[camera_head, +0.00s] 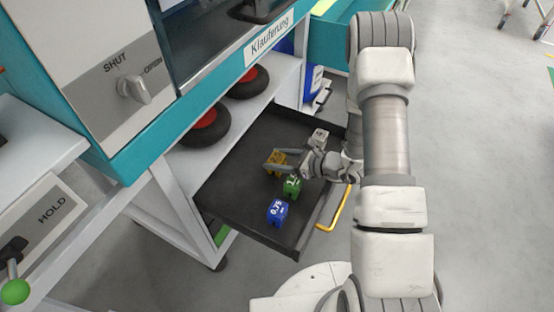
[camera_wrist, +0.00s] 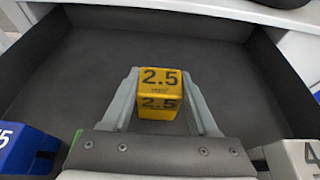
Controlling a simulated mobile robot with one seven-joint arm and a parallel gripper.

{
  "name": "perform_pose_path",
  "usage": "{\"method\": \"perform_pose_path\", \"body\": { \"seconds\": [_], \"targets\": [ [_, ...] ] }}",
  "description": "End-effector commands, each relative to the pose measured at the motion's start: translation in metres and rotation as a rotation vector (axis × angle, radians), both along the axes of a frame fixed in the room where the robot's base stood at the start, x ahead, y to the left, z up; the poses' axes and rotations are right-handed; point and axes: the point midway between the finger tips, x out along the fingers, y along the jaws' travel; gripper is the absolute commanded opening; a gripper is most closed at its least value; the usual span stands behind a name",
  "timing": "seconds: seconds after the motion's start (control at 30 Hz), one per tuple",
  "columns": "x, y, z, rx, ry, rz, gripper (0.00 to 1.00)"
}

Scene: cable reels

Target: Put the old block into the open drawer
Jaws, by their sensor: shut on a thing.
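A yellow block (camera_wrist: 160,82) marked 2.5 is between the fingers of my gripper (camera_wrist: 160,100) in the wrist view. In the head view the yellow block (camera_head: 277,157) and my gripper (camera_head: 280,163) are over the open dark drawer (camera_head: 237,187). The fingers are shut on the block's sides. I cannot tell whether the block touches the drawer floor. No block carries a visible mark as old.
A green block (camera_head: 291,185), a blue block (camera_head: 277,211) and a pale block (camera_head: 320,136) sit in the drawer around my gripper. The drawer has a yellow handle (camera_head: 340,208). Black wheels with red hubs (camera_head: 206,118) lie on the shelf behind. The drawer's rear floor is clear.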

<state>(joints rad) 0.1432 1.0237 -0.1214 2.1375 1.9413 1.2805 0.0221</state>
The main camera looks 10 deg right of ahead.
Motion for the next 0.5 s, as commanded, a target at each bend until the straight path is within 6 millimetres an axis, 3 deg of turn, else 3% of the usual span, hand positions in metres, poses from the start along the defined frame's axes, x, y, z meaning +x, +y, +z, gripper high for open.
{"method": "perform_pose_path", "body": {
  "seconds": [0.13, 0.17, 0.2, 0.3, 0.5],
  "targets": [
    [-0.0002, -0.0001, -0.0037, 0.001, 0.002, -0.001, 0.0],
    [-0.0003, -0.0001, -0.003, 0.001, 0.001, 0.0, 0.65],
    [-0.0003, -0.0001, -0.0028, 0.001, 0.001, 0.0, 0.72],
    [-0.0003, -0.0001, -0.0027, 0.001, 0.001, 0.0, 0.9],
    [-0.0003, -0.0001, -0.0026, 0.001, 0.001, 0.0, 0.9]
  ]
}}
